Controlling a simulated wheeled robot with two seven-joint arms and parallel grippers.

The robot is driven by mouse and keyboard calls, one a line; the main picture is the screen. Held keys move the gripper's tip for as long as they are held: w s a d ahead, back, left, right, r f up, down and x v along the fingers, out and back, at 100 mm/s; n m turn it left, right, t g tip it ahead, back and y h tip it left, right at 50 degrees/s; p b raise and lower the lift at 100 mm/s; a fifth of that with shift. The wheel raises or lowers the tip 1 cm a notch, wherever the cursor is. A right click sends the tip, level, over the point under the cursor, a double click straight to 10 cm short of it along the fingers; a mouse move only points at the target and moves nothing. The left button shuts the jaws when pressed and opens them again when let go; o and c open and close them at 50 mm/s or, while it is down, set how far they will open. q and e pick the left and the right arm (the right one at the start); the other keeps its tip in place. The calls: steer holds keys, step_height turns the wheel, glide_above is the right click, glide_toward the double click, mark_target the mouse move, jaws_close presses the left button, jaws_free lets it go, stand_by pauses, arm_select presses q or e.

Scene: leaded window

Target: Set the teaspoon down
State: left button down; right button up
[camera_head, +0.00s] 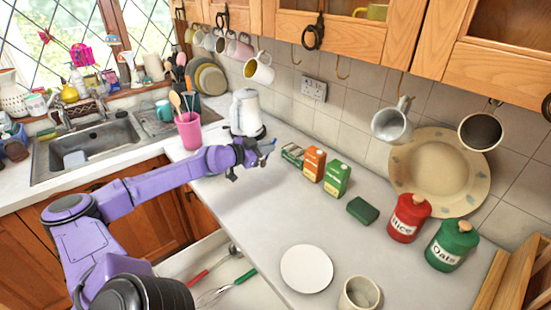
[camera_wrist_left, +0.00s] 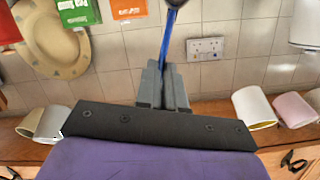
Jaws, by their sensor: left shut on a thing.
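My left gripper (camera_head: 253,158) is shut on the blue handle of the teaspoon (camera_head: 267,148), in the air above the worktop (camera_head: 250,200), in front of the white kettle (camera_head: 246,114). In the left wrist view, which is upside down, the gripper (camera_wrist_left: 163,88) pinches the teaspoon's blue handle (camera_wrist_left: 166,42), which points away from the fingers. Its dark far end is at the top edge. A white plate (camera_head: 306,268) lies on the worktop near the front edge. My right gripper is not in view.
Small boxes (camera_head: 314,164), a green sponge (camera_head: 362,210), a red jar (camera_head: 409,217) and a green jar (camera_head: 452,245) stand along the back. A cup (camera_head: 360,293) is beside the plate. A pink utensil pot (camera_head: 188,130) stands left. An open drawer (camera_head: 190,262) holds utensils. The middle worktop is clear.

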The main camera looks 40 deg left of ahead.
arm_select(q)
steer(key=w+f+b, duration=0.2)
steer(key=f+b, duration=0.1)
steer(key=w+a+f+b, duration=0.1)
steer(key=w+f+b, duration=0.1)
steer(key=f+b, duration=0.1)
steer(key=w+f+b, duration=0.2)
steer(key=f+b, duration=0.2)
steer(key=shift+a, duration=0.35)
steer(key=c, duration=1.2)
jaws_free()
steer(key=shift+w+d+r, duration=0.1)
steer(key=shift+c, duration=0.2)
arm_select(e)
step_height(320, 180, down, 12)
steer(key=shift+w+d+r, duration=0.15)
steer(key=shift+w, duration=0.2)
